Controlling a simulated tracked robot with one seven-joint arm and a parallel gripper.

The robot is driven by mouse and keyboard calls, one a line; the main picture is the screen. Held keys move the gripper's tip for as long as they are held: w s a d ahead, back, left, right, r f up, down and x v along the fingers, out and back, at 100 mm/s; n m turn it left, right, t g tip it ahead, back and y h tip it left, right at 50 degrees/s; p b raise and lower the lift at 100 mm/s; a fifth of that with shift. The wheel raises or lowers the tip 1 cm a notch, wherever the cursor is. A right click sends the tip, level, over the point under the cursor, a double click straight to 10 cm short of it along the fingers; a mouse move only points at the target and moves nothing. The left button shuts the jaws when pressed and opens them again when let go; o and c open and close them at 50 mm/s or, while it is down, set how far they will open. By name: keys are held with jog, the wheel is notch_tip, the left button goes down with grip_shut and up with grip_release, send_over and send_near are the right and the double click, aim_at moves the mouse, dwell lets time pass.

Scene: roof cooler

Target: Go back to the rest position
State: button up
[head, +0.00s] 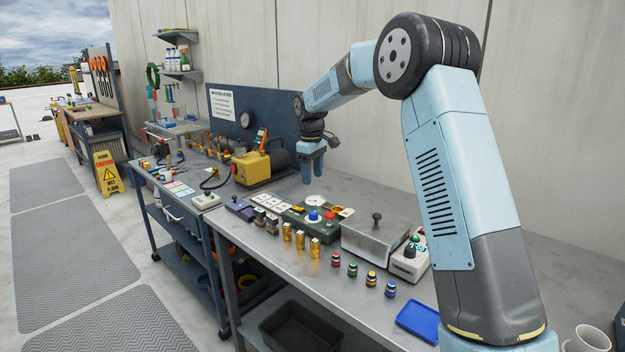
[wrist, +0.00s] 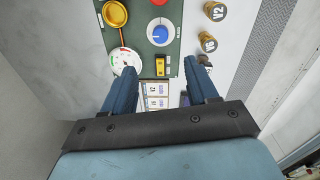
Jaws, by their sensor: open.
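My gripper (head: 313,178) hangs pointing down above the workbench, over the back edge of a green control panel (head: 299,222). Its two blue fingers are apart with nothing between them. In the wrist view my gripper (wrist: 160,68) is open above the panel, which carries a blue knob (wrist: 160,32), a yellow switch (wrist: 161,67) and a white gauge (wrist: 125,61). The fingers look clear of the panel. My arm reaches in from the right and bends high above the bench.
A metal box with a lid knob (head: 380,250), brass cylinders (head: 300,239), small coloured-top jars (head: 352,270) and a blue tray (head: 419,319) stand on the bench. A yellow pump (head: 252,168) and a dark blue board (head: 250,125) are behind. Open air surrounds the gripper.

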jog(key=s+d+r+m+t, duration=0.1)
jog(key=s+d+r+m, duration=0.1)
jog(key=s+d+r, duration=0.45)
jog(key=s+d+r+m+t, duration=0.1)
jog(key=s+r, duration=0.2)
jog(key=s, duration=0.6)
jog(key=s+d+r+m+t, duration=0.1)
jog(key=s+d+r+m, duration=0.1)
jog(key=s+d+r, duration=0.4)
jog(key=s+d+f+m, duration=0.1)
jog(key=s+m, duration=0.1)
jog(key=s, duration=0.6)
jog(key=s+d+f+m+t, duration=0.1)
jog(key=s+d+f+m, duration=0.1)
jog(key=s, duration=0.6)
jog(key=s+d+f+m+t, duration=0.1)
jog(key=s+d+f, duration=0.1)
jog(key=s, duration=0.7)
jog(key=shift+m, duration=0.4)
jog(key=shift+s, duration=0.1)
jog(key=shift+c, duration=0.4)
